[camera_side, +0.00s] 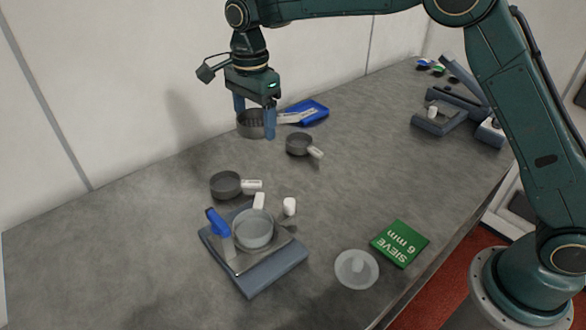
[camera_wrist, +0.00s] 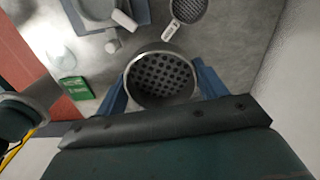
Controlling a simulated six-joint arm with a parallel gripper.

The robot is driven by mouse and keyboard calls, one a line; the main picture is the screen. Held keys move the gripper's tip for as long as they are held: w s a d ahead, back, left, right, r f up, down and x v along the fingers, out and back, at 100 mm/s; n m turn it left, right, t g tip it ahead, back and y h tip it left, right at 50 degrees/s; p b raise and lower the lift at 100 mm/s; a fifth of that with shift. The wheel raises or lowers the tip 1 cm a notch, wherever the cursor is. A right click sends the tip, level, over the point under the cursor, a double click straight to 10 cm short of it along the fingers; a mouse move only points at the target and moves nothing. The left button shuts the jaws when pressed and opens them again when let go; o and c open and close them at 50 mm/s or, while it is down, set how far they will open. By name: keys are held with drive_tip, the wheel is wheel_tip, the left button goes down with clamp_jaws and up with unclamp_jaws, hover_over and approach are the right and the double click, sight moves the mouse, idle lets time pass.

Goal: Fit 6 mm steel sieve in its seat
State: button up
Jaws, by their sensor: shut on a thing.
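My gripper (camera_side: 255,121) is shut on a round grey steel sieve (camera_side: 249,130), one blue finger on each side of it. In the wrist view the sieve (camera_wrist: 160,76) shows a floor of large round holes; the lettering on its pale handle is too small to read. I cannot tell whether it touches the bench. The likely seat is a grey-blue bench device (camera_side: 270,272) at the front, with a round pale cup (camera_side: 254,229) on it and a blue-topped lever beside the cup. A green card (camera_side: 400,243) reads "SIEVE 6 mm".
Two other handled pans or sieves, one darker (camera_side: 225,185) and one smaller (camera_side: 298,144), stand on the bench. A blue tray (camera_side: 308,112) lies close behind the held sieve. A translucent lid (camera_side: 356,269) and small white cap (camera_side: 289,206) are near the device. The wall is close behind.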

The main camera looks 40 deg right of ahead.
drive_tip(key=s+a+f+n, duration=0.3)
drive_tip(key=s+a+n, duration=0.1)
drive_tip(key=s+a, duration=0.5)
drive_tip(key=shift+s+a, duration=0.4)
drive_tip(key=shift+s, duration=0.65)
drive_tip(key=shift+f, duration=0.2)
drive_tip(key=shift+f, duration=3.4)
drive_tip(key=shift+f, duration=0.85)
drive_tip(key=o, duration=1.2)
drive_tip(key=shift+c, duration=0.2)
drive_tip(key=shift+o, duration=0.4)
drive_tip(key=shift+r, duration=0.2)
